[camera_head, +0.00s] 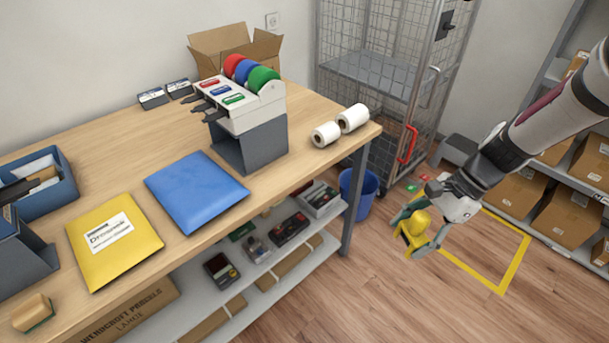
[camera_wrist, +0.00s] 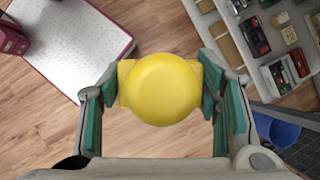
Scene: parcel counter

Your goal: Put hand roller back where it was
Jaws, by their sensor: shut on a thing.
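A yellow thing with a rounded cap and a blockier body, which I take to be the hand roller (camera_head: 413,228), is between the fingers of my gripper (camera_head: 418,232). In the wrist view the hand roller (camera_wrist: 163,90) shows its round top towards the camera, with the green-padded fingers of my gripper closed on both sides. It is held in the air over the floor, right of the wooden counter (camera_head: 110,150) and apart from it. Its underside is hidden.
The counter holds a blue envelope (camera_head: 196,190), a yellow envelope (camera_head: 113,241), a tape dispenser (camera_head: 242,100) and white rolls (camera_head: 326,134). Below is a shelf (camera_head: 323,251) with several items. A blue bin (camera_head: 358,193) and wire cage (camera_head: 385,60) stand behind. Floor inside the yellow outline (camera_head: 502,292) looks clear.

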